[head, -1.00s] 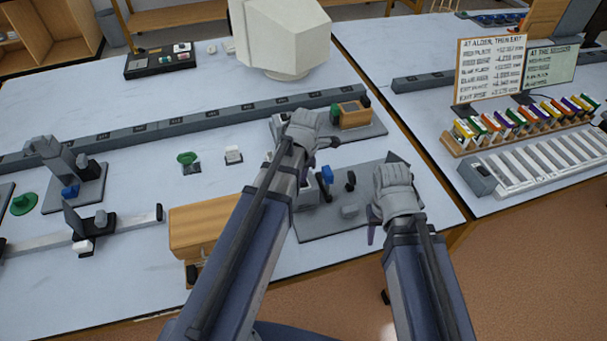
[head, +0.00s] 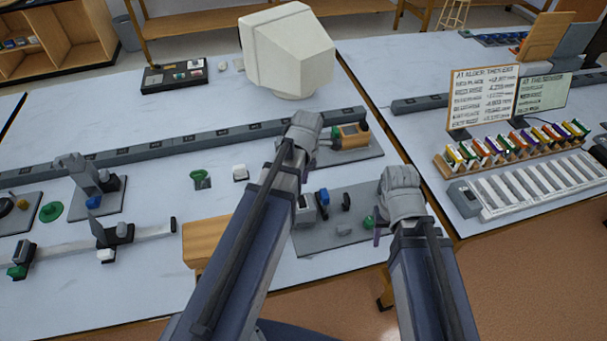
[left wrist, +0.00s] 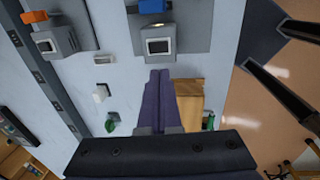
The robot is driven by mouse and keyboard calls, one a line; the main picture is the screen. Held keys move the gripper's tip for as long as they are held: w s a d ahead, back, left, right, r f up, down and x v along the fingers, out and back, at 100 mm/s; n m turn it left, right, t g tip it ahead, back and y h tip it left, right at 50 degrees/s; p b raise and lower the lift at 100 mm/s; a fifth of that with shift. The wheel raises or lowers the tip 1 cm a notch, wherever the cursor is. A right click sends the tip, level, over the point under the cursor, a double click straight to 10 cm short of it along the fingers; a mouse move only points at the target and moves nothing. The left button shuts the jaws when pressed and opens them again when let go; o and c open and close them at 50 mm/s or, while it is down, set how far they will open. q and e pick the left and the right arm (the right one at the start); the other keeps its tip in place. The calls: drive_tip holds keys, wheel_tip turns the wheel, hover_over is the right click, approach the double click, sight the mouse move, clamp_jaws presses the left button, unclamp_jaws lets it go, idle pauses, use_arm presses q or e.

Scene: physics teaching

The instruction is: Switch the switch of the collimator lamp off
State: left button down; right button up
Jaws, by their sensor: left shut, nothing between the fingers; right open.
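Two grey plates carry small instruments right of the middle of the head view. The far plate (head: 368,152) bears a tan block (head: 350,132); the near plate (head: 320,237) bears a blue part (head: 321,197) and black and grey parts. In the left wrist view, two grey boxes (left wrist: 160,46) have square windows. I cannot tell which unit is the collimator lamp. A green-topped piece (head: 200,178) and a white block (head: 240,173) sit on the table. My left gripper (left wrist: 160,72) is shut and empty, pointing towards the near plate. My right gripper (head: 378,238) is open beside that plate's right side.
A wooden block (head: 205,240) stands close to my left fingers. A long grey rail (head: 200,137) crosses the table behind. A cream-coloured housing (head: 287,50) stands at the back. A second table on the right holds signs (head: 483,97) and a coloured rack (head: 515,143).

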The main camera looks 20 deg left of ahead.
use_arm(q)
drive_tip(key=shift+a+r, duration=0.1)
drive_tip(key=shift+r, duration=0.3)
use_arm(e)
drive_tip(key=shift+a+r, duration=0.15)
drive_tip(key=shift+r, duration=0.25)
use_arm(q)
drive_tip(key=shift+w+a, duration=0.3)
drive_tip(key=shift+w, duration=0.35)
use_arm(e)
drive_tip(key=shift+f, duration=0.1)
use_arm(q)
drive_tip(key=b, duration=1.4)
approach(301, 198)
drive_tip(key=f, duration=0.6)
drive_tip(key=shift+w+a+f, duration=0.15)
drive_tip(key=shift+w+f, duration=0.15)
drive_tip(key=shift+f, duration=0.1)
use_arm(e)
wheel_tip(301, 198, down, 14)
